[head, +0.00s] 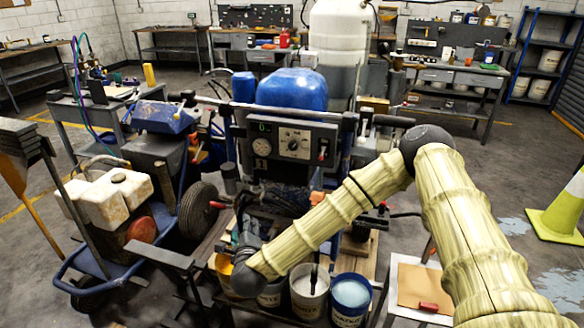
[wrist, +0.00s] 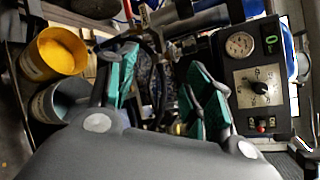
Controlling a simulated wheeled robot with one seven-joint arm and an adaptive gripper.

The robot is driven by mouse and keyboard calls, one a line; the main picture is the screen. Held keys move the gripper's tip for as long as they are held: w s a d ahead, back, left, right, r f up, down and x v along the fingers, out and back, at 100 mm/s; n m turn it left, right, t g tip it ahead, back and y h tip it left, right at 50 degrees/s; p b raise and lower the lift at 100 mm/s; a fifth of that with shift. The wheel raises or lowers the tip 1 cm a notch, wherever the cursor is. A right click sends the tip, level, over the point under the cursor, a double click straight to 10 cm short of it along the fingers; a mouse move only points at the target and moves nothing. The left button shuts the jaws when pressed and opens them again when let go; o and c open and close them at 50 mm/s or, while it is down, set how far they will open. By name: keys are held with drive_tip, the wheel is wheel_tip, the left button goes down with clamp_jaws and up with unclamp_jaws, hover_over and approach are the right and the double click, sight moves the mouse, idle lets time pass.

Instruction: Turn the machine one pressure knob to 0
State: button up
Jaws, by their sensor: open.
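Machine one's control panel (head: 290,146) is dark and faces me, with a small "1" on its lower left. Its pressure knob (head: 294,145) is a small black dial on a pale square plate; it also shows at the right of the wrist view (wrist: 260,87). The knob's exact setting is too small to read. A round gauge (wrist: 240,45) and a green-lit display (wrist: 272,42) sit beside the plate. My gripper (wrist: 160,85) has teal-padded fingers, spread apart and empty. It is below and left of the panel in the head view, apart from the knob.
A red-tipped switch (head: 323,150) is right of the knob. A handlebar crosses above the panel. Several paint buckets, including a white one (head: 309,290) and a blue one (head: 350,299), stand below my arm. A yellow bucket (wrist: 55,55) is left of my gripper in the wrist view.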

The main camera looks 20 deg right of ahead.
drive_tip(key=w+d+r+m+h, duration=0.5)
drive_tip(key=w+d+r+m, duration=0.15)
drive_tip(key=r+m, duration=0.2)
drive_tip(key=m+h+b, duration=0.1)
drive_tip(key=m+h, duration=0.3)
drive_tip(key=m, duration=0.2)
approach(292, 148)
drive_tip(key=p+x, duration=0.1)
drive_tip(key=x, duration=0.1)
drive_tip(key=p+x, duration=0.1)
drive_tip(key=x, duration=0.5)
drive_tip(key=shift+r+p, duration=0.3)
drive_tip(key=shift+p, duration=0.1)
drive_tip(key=shift+w+d+f, duration=0.15)
drive_tip(key=shift+w+d, duration=0.35)
drive_tip(key=shift+w, duration=0.1)
drive_tip(key=c, duration=1)
